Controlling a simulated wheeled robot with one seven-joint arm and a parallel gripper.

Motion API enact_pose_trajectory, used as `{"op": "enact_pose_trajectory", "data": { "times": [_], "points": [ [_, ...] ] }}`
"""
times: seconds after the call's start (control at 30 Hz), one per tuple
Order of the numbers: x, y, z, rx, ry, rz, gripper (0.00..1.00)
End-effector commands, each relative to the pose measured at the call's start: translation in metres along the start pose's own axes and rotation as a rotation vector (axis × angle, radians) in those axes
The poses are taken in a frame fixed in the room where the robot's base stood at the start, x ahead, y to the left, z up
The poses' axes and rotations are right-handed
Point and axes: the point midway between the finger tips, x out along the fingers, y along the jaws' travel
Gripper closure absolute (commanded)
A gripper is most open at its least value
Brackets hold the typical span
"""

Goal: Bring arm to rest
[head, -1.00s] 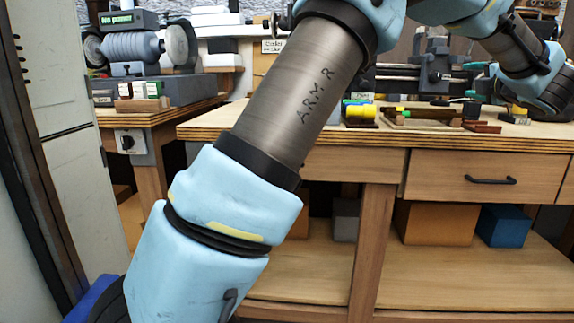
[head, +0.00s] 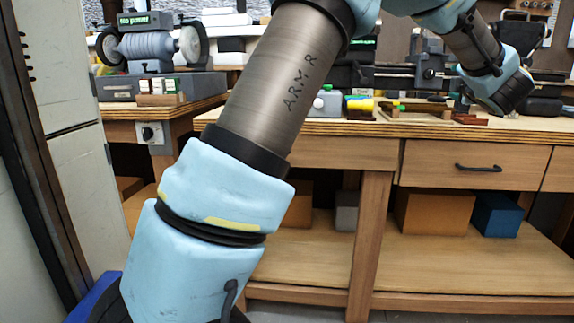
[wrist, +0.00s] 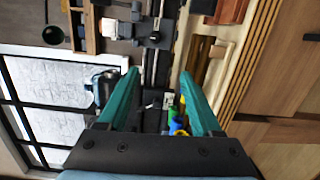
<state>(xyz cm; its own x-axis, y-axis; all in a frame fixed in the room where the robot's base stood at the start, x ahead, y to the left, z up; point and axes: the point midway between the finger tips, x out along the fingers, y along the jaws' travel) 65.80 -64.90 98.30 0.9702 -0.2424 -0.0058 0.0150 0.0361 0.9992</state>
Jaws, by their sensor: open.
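My arm, light blue and grey with "ARM-R" on one link, rises across the head view and bends over to the right above the workbench (head: 330,133). Its far end hangs over the bench's right part, and the fingers cannot be made out there. In the wrist view my gripper (wrist: 160,75) shows two teal fingers spread apart. Nothing is between the fingertips in their grip; bench items show beyond them.
A wooden drawer (head: 474,165) with a black handle is under the bench top. A brown box (head: 432,213) and a blue box (head: 497,215) sit on the lower shelf. A grinder (head: 150,47) stands on the left bench. A light cabinet (head: 75,170) is at far left.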

Motion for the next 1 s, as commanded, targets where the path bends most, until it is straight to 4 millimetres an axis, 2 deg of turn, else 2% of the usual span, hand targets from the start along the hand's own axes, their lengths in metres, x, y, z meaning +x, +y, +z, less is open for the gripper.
{"op": "enact_pose_trajectory", "data": {
  "times": [0.17, 0.27, 0.37, 0.47, 0.57, 0.67, 0.8, 0.9, 1.0],
  "points": [
    [0.015, -0.018, -0.041, 0.200, -0.081, -0.048, 0.34],
    [0.018, -0.038, -0.071, 0.347, -0.142, -0.102, 0.34],
    [0.015, -0.066, -0.111, 0.510, -0.211, -0.181, 0.34],
    [0.001, -0.102, -0.162, 0.685, -0.291, -0.293, 0.34],
    [-0.026, -0.142, -0.215, 0.847, -0.382, -0.430, 0.34],
    [-0.063, -0.179, -0.267, 0.973, -0.474, -0.571, 0.34],
    [-0.127, -0.222, -0.331, 1.099, -0.612, -0.770, 0.34],
    [-0.174, -0.245, -0.365, 1.151, -0.705, -0.894, 0.34],
    [-0.216, -0.260, -0.391, 1.181, -0.789, -0.996, 0.34]
  ]
}}
